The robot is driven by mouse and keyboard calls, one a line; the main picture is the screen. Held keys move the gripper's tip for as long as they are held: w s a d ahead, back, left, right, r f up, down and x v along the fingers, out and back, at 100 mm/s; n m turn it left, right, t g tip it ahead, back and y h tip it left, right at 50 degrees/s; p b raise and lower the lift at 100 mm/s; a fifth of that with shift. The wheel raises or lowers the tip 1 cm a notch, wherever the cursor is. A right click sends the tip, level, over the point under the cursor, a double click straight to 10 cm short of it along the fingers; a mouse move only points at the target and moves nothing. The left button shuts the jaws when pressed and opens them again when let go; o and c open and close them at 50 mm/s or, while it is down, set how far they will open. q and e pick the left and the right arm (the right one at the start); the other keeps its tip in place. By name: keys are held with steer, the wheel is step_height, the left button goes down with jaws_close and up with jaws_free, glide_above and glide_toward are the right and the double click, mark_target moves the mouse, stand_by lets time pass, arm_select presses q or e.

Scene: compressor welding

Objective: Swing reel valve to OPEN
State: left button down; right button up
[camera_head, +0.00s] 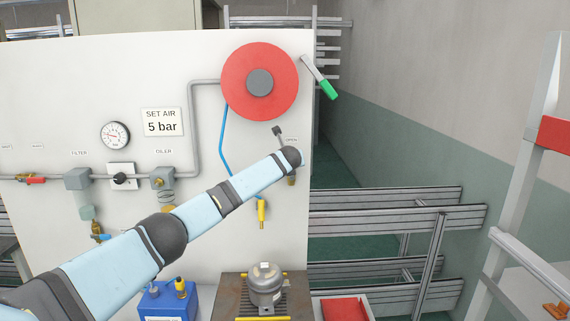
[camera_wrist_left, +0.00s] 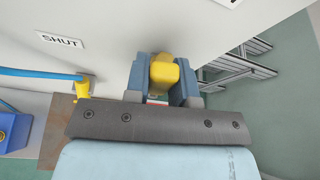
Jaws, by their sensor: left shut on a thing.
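In the left wrist view, my left gripper (camera_wrist_left: 163,88) has its two blue fingers shut on a yellow valve handle (camera_wrist_left: 165,71). A white SHUT label (camera_wrist_left: 61,40) is on the panel at upper left. Another label (camera_wrist_left: 229,2) is cut off at the top edge, its text unreadable. In the head view, my left arm reaches across the panel to below the red reel (camera_head: 243,68). An OPEN label (camera_head: 291,140) shows just above the arm's end. My right gripper is not in view.
A blue hose (camera_head: 223,145) runs down from the reel; a yellow fitting (camera_head: 262,212) hangs below the arm. A grey compressor (camera_head: 266,286) stands on a bench below. A green-gripped lever (camera_head: 326,86) sits beside the panel's right edge. Metal racks (camera_head: 385,202) stand farther right.

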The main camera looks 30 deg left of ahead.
arm_select(q)
steer(key=shift+w+d+m+g, duration=0.2)
steer(key=shift+d+m+g, duration=0.15)
steer(key=shift+m, duration=0.15)
steer(key=shift+w+d+f+y, duration=0.1)
steer(key=shift+y, duration=0.3)
steer(key=shift+m, duration=0.3)
steer(key=c, duration=1)
jaws_free()
steer(key=shift+o, duration=0.2)
steer(key=shift+d, duration=0.1)
